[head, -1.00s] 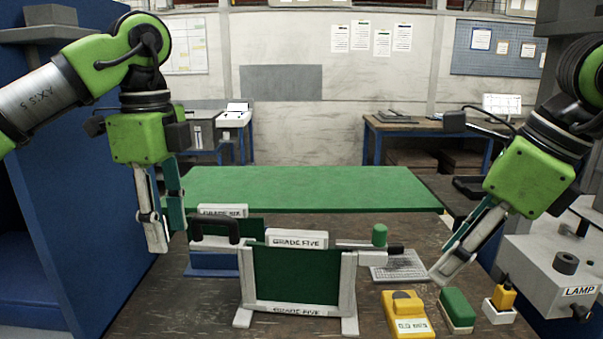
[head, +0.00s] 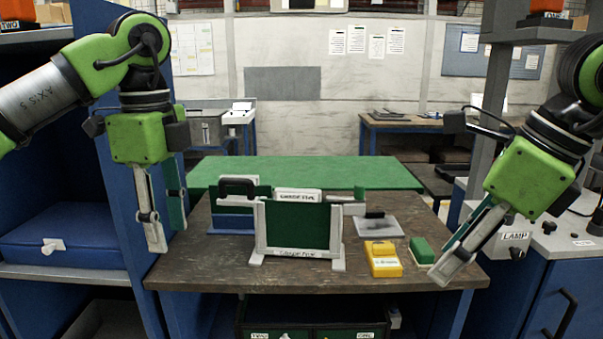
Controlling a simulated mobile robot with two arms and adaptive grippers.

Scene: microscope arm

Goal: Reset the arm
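A green panel (head: 297,228) in a pale frame stands on the table, labelled GRADE FIVE, with another plate along its top. Behind it to the left is a dark handle-like part (head: 240,186) above a blue base (head: 232,224). A pale bar (head: 347,208) runs out to the right behind the frame, near a green block (head: 359,194). I cannot tell which part is the arm. My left gripper (head: 167,238) is open and empty, left of these things. My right gripper (head: 441,264) looks open and empty, seen obliquely at the table's right end.
A yellow block (head: 383,259) and a green block (head: 421,250) lie near the front right of the wooden table (head: 205,275). A grey plate (head: 378,228) lies behind them. Blue shelving (head: 60,240) stands left, and a LAMP unit (head: 513,237) right. A green surface (head: 385,171) lies behind.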

